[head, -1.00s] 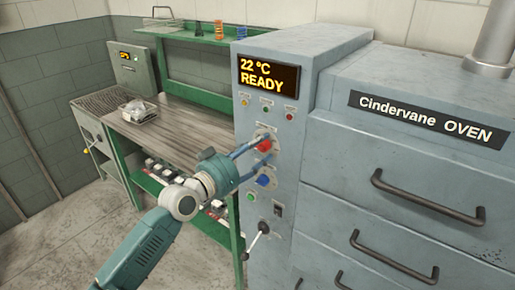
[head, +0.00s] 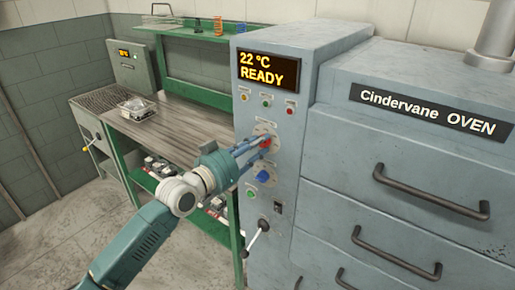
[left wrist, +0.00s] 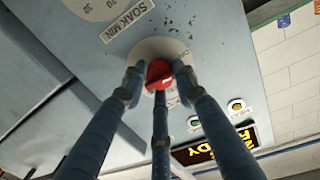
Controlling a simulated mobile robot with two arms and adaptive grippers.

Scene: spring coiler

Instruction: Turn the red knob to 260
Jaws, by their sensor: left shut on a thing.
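The red knob (head: 265,143) sits on the grey oven's control panel, below the display (head: 268,72), which reads "22 °C READY". My left gripper (head: 262,142) reaches it from the left, its blue fingers shut around the knob. In the left wrist view the red knob (left wrist: 159,76) lies between the fingertips of my left gripper (left wrist: 160,82), over a pale dial plate (left wrist: 165,50). The fingers cover part of the dial, and its setting cannot be read. My right gripper is not in view.
A blue knob (head: 262,176) and a green button (head: 251,193) sit below the red knob, with a lever (head: 257,238) lower down. Oven drawers with dark handles (head: 430,195) stand to the right.

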